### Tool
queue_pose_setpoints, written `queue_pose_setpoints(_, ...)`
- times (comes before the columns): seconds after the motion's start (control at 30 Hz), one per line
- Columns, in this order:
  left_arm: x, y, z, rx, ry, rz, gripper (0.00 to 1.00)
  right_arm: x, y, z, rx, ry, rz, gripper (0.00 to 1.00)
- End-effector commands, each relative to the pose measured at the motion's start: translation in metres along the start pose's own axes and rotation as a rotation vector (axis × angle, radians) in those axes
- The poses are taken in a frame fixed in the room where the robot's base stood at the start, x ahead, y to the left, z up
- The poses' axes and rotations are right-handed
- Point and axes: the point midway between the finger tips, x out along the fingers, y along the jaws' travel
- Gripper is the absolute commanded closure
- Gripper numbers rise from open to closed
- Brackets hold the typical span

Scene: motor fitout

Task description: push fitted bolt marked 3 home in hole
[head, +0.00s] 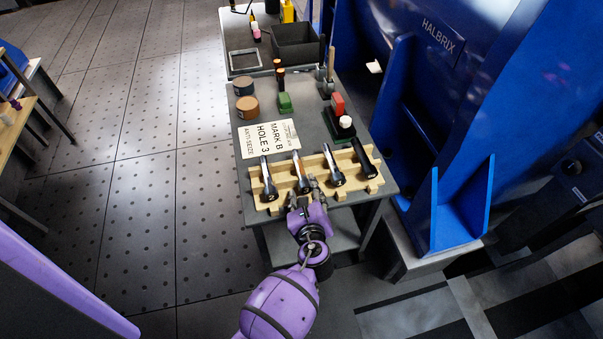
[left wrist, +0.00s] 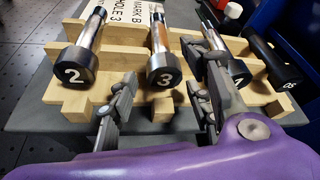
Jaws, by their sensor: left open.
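The bolt marked 3 (left wrist: 163,68) lies in a wooden rack (left wrist: 72,97) on the bench, its black numbered head facing my left wrist camera. Its shank looks partly copper-brown. It also shows in the head view (head: 299,170), second from the left. My left gripper (left wrist: 168,82) is open, with one finger on each side of this bolt's head; I cannot tell whether they touch it. In the head view the left gripper (head: 306,189) is at the rack's front edge. No hole in the machine is clearly visible. My right gripper is not in view.
A bolt marked 2 (left wrist: 79,66) lies left; another bolt (head: 334,166) and a black-handled item (head: 363,158) lie right. A card (head: 268,139) reads "MARK B HOLE 3". Tins, blocks and a dark bin (head: 298,43) stand behind.

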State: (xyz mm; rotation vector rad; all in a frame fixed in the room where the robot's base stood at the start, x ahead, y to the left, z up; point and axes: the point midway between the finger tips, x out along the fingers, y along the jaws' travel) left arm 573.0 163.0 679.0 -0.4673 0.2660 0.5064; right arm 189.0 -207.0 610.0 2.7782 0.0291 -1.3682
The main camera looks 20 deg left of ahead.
Motion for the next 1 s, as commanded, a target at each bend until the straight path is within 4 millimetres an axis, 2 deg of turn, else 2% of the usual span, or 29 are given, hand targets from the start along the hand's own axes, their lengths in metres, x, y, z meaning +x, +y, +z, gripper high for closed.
queue_pose_setpoints(0.1, 0.0089, 0.0005, -0.0007, 0.0, 0.001, 0.0, 0.54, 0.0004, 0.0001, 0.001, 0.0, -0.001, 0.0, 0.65)
queue_pose_setpoints(0.33, 0.0096, 0.0006, -0.0004, -0.001, 0.001, 0.0, 0.56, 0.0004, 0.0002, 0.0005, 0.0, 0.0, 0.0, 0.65)
queue_pose_setpoints(0.67, 0.0095, 0.0019, -0.0006, -0.001, 0.001, 0.003, 0.99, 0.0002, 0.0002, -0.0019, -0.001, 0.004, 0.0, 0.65)
queue_pose_setpoints(1.0, 0.01, 0.0021, 0.0013, -0.001, -0.003, 0.004, 1.0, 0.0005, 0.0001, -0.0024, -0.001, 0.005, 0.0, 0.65)
